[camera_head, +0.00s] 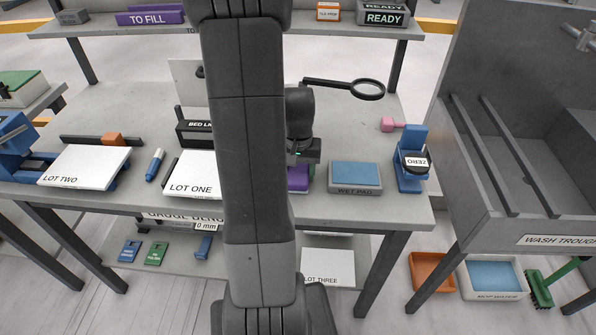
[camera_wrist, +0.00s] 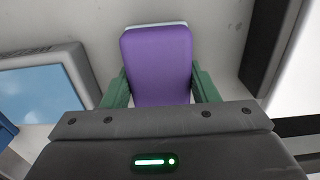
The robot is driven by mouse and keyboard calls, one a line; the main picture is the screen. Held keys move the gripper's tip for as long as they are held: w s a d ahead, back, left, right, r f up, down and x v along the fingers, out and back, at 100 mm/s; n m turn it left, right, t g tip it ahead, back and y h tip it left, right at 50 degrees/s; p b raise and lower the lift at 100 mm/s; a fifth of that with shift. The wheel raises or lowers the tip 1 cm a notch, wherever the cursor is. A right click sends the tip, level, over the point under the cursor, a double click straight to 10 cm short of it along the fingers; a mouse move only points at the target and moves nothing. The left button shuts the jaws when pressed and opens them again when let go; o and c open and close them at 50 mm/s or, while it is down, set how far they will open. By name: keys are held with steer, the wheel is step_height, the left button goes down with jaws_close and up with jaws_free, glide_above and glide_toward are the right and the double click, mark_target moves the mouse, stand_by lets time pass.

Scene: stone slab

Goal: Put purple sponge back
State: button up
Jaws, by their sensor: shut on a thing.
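The purple sponge (camera_wrist: 158,58) fills the upper middle of the wrist view, with a pale edge along its far end. My gripper (camera_wrist: 160,88) is shut on it, with one green finger against each side. In the head view the sponge (camera_head: 298,178) shows partly below my gripper (camera_head: 303,160), just left of the wet pad tray. My arm hides much of it there. I cannot tell whether the sponge touches the bench.
The grey wet pad tray (camera_head: 355,190) with its blue pad is right of the sponge; a blue stand (camera_head: 411,170) is beyond it. The white LOT ONE board (camera_head: 190,175) lies to the left. A magnifying glass (camera_head: 367,89) and pink object (camera_head: 388,124) are farther back.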

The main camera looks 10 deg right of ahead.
mark_target(298, 170)
steer(key=o, duration=1)
steer(key=shift+f, duration=0.1)
step_height(298, 170, up, 12)
steer(key=shift+r+p, duration=0.15)
steer(key=shift+p, duration=0.2)
